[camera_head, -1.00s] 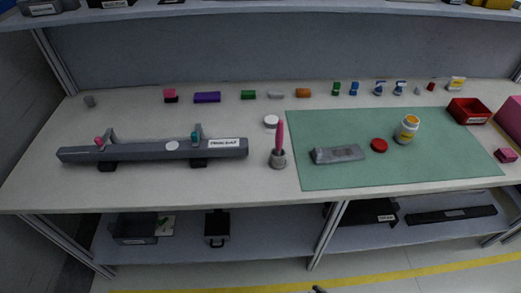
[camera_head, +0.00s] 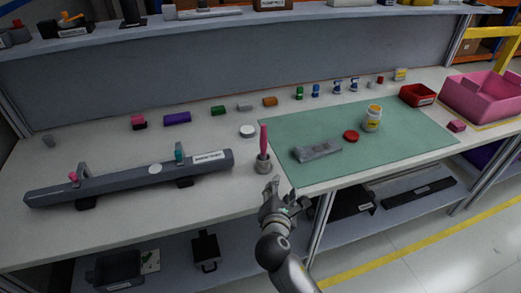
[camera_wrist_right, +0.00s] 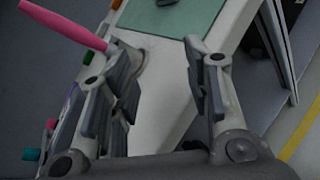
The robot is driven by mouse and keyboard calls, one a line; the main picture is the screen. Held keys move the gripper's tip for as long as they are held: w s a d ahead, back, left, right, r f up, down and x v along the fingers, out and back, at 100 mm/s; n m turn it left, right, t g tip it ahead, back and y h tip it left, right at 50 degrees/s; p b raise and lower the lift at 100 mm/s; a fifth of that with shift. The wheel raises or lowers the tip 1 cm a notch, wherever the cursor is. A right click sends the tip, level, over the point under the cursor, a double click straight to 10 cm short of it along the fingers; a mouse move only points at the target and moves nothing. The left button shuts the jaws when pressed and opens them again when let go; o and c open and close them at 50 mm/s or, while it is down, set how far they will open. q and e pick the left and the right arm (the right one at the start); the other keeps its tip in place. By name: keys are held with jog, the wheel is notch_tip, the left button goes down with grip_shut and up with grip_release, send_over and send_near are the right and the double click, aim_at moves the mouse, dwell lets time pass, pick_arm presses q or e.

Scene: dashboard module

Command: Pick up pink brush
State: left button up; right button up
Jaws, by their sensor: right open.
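The pink brush (camera_head: 264,140) stands upright in a small grey holder (camera_head: 263,166) on the table, just left of the green mat. My right gripper (camera_head: 283,190) is at the table's front edge, just in front of the holder and a little to its right, apart from the brush. In the right wrist view the brush (camera_wrist_right: 66,24) shows at upper left, beyond the left finger, which partly hides its base. The two fingers of the right gripper (camera_wrist_right: 165,88) are spread with nothing between them. My left gripper is not in view.
A long dark grey module (camera_head: 130,180) lies to the left. A white disc (camera_head: 247,131) lies behind the holder. Small coloured blocks line the back.

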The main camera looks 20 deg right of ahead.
aim_at(263, 139)
jog(key=w+a+r+n+t, duration=0.4)
jog(key=w+a+r+n, duration=0.1)
jog(key=r+n, duration=0.3)
jog(key=x, duration=0.5)
jog(key=shift+r, duration=0.4)
jog(key=x, duration=0.3)
jog(key=p+x, duration=0.1)
jog(key=x, duration=0.1)
jog(key=shift+w+d+f, duration=0.15)
jog(key=shift+d+f, duration=0.1)
jog(key=shift+d, duration=0.2)
grip_shut()
